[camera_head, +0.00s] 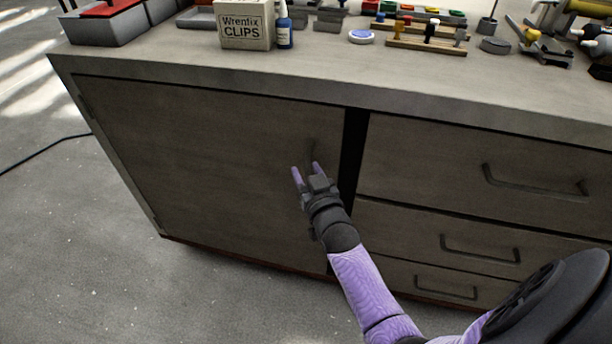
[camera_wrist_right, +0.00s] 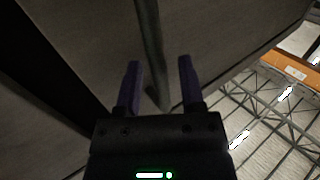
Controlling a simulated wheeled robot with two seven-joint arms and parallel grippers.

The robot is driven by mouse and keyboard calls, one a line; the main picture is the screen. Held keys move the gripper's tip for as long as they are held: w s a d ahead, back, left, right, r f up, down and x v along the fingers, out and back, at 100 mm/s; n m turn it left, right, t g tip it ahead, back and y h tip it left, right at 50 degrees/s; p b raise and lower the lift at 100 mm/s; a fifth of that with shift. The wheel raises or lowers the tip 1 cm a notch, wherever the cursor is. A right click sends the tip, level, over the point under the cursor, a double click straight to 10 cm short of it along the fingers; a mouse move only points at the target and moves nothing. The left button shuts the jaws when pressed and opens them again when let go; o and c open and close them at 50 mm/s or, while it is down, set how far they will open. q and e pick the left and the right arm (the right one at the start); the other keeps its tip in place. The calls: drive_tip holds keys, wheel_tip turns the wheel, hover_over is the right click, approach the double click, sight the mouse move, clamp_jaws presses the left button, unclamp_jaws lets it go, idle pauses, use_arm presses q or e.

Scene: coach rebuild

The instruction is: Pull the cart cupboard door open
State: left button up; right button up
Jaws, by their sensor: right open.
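The cupboard door (camera_head: 200,160) is the wide grey-brown panel on the left of the cart front. It looks shut or nearly so; a dark upright strip (camera_head: 352,150) runs along its right edge, and I cannot tell whether it is a gap. The door's upright bar handle (camera_head: 311,150) is near that edge, partly hidden by my right gripper (camera_head: 306,169). In the right wrist view my gripper (camera_wrist_right: 160,72) is open, and the handle's bar (camera_wrist_right: 150,45) comes down with its end between the fingers. I cannot tell whether they touch. My left gripper is not in view.
Several drawers with bar handles (camera_head: 480,250) are right of the door. The cart top (camera_head: 170,62) carries a clips box (camera_head: 246,28), a blue bottle (camera_head: 284,30), a grey bin (camera_head: 105,28) and several tools. The floor (camera_head: 90,240) in front and left is clear, apart from a cable (camera_head: 45,152).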

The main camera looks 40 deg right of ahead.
clamp_jaws()
idle(0.9)
idle(0.4)
